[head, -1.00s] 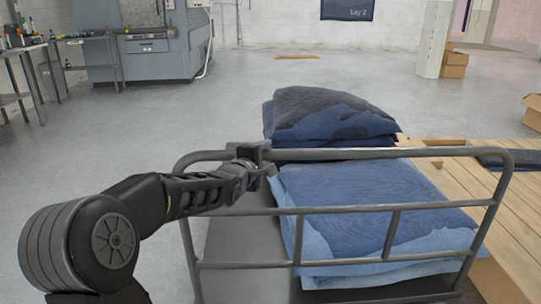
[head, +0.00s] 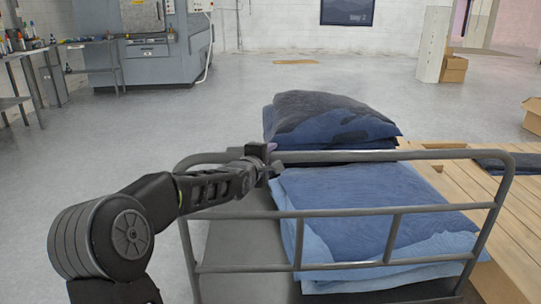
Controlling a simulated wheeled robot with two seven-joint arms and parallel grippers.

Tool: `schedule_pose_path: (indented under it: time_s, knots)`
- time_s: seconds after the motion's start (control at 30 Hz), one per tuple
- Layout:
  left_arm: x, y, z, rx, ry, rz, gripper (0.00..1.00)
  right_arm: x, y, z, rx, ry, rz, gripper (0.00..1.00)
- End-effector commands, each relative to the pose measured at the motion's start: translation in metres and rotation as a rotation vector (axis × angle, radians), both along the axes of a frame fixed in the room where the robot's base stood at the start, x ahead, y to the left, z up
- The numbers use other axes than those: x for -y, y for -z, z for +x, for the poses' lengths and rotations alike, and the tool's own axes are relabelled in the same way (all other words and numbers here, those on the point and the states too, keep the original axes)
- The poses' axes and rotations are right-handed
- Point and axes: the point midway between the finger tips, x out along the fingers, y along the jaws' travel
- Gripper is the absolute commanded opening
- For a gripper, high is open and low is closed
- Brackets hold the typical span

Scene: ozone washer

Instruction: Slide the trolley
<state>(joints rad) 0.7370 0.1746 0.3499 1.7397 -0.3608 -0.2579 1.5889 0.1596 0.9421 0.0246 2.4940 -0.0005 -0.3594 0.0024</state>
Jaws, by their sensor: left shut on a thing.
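The trolley (head: 345,211) stands right in front of me, with a grey tube rail frame and a dark flat deck. Folded blue denim piles (head: 375,205) lie on the deck behind the rail, and a darker pile (head: 328,118) lies farther back. My left gripper (head: 268,162) is shut on the top rail of the trolley, near its left end. The fingertips are partly hidden at the rail. My right gripper is not in view.
A wooden slatted pallet or platform (head: 470,190) is close along the trolley's right side. A grey machine (head: 160,45) and a workbench stand far left. Cardboard boxes (head: 453,68) are at the right. The grey floor ahead and left is open.

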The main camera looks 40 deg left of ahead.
Motion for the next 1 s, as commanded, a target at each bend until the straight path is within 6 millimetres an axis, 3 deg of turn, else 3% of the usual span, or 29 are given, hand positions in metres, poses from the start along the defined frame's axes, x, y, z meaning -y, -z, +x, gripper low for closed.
schedule_pose_path:
  time_s: [0.23,1.0]
  knots:
    - [0.0001,0.0004,-0.0002,-0.001,0.000,0.000,0.00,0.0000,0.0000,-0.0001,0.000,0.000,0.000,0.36]
    - [0.0001,0.0010,-0.0002,-0.002,0.000,-0.001,0.00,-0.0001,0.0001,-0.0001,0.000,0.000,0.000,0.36]
